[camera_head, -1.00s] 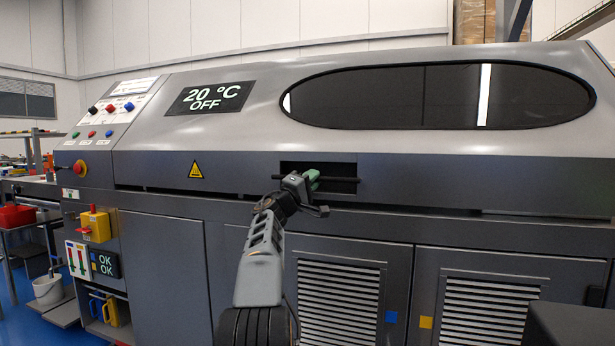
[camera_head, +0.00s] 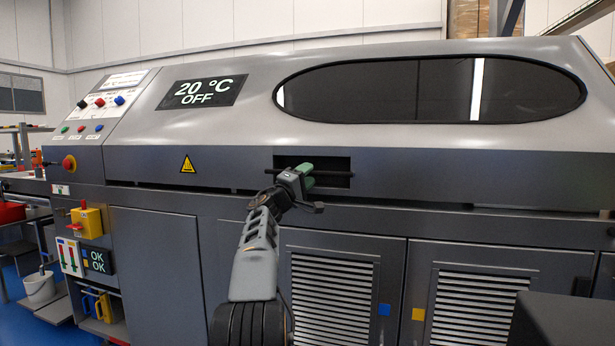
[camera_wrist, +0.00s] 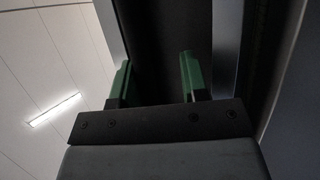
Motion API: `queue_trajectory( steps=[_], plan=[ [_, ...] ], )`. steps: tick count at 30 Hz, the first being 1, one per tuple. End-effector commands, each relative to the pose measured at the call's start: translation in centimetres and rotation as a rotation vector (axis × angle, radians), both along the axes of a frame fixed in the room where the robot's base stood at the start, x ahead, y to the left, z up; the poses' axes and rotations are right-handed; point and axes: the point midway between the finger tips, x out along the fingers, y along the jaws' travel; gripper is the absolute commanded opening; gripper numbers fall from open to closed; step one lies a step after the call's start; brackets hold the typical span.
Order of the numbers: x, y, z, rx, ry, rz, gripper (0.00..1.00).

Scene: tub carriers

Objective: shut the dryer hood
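The dryer hood (camera_head: 400,140) is the long grey cover with a dark oval window. It is down or nearly down, with a thin dark gap along parts of its lower edge; I cannot tell whether it is fully shut. Its dark handle bar (camera_head: 335,174) runs across a recess in the hood's front. My gripper (camera_head: 305,172) is at the left part of this bar. In the wrist view my gripper (camera_wrist: 158,75) shows two green fingers standing apart, with the dark recess between them. Whether the bar lies between the fingers is unclear.
The display (camera_head: 203,92) reads 20 °C OFF. A control panel (camera_head: 103,108) with coloured buttons and a red knob (camera_head: 69,163) is at the left. Louvred doors (camera_head: 331,310) are below the hood. A white bucket (camera_head: 40,287) stands at the lower left.

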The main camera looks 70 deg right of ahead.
Motion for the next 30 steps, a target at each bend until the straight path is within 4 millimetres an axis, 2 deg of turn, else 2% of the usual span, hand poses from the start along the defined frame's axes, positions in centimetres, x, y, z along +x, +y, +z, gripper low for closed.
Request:
queue_trajectory(
  steps=[8,21,30],
  plan=[
    [0.5,1.2,-0.5,-0.002,-0.001,0.002,0.41],
    [3.2,8.3,-3.9,0.0,0.0,0.003,0.41],
    [4.3,11.2,-5.4,0.0,0.0,0.001,0.41]
  ],
)
